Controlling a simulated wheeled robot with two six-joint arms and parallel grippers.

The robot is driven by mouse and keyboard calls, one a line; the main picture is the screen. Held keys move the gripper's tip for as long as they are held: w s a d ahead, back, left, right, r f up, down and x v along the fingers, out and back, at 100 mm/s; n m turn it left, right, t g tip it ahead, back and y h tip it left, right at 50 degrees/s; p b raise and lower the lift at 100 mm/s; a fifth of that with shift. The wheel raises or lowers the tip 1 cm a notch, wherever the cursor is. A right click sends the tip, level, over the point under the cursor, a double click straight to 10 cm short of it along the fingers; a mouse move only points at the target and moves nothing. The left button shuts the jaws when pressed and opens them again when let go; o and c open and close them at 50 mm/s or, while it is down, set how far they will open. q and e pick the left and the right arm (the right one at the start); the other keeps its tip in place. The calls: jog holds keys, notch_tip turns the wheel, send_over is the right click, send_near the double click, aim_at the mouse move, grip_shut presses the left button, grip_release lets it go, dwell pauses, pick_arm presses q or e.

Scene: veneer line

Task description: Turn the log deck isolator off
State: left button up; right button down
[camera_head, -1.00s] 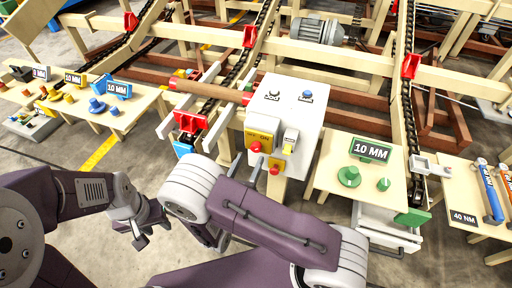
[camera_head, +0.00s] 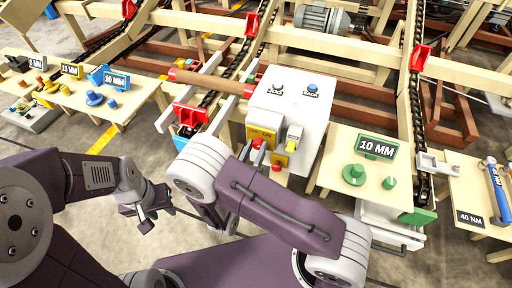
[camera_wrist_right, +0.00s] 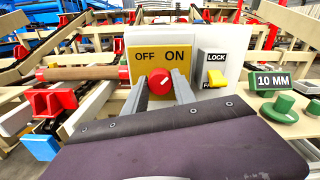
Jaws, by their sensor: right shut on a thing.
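The isolator is a yellow panel (camera_wrist_right: 145,60) marked OFF and ON on a white box, with a round red knob (camera_wrist_right: 159,82). The knob's white mark slants up to the right, towards ON. My right gripper (camera_wrist_right: 161,84) is shut on the knob, one finger at each side. In the head view, the yellow panel (camera_head: 260,133) shows, with my right forearm hiding part of the area below it. A LOCK switch (camera_wrist_right: 214,70) sits right of the panel, its yellow lever low, beside a partly hidden F label. My left gripper (camera_head: 152,207) hangs empty, its fingers apart, over the floor.
The white box (camera_head: 290,92) carries a black and a blue button on top. A table with a green 10 MM sign (camera_head: 377,148) and green knobs stands right. A table with blue parts (camera_head: 95,98) stands left. Chain conveyors run behind.

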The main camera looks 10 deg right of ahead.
jog(key=n+p, duration=0.3)
jog(key=shift+r, duration=0.2)
jog(key=n+p, duration=0.2)
jog(key=shift+n, duration=0.3)
jog(key=n+p, duration=0.1)
jog(key=n, duration=0.1)
jog(key=shift+f+n+p, duration=0.1)
jog(key=shift+n+p, duration=0.3)
jog(key=n+p, duration=0.2)
jog(key=n, duration=0.2)
jog(key=shift+f+n, duration=0.1)
jog(key=shift+n, duration=0.2)
jog(key=n+p, duration=0.1)
jog(key=n, duration=0.3)
jog(key=shift+f+n, duration=0.1)
jog(key=shift+n, duration=0.2)
jog(key=c, duration=1)
grip_release()
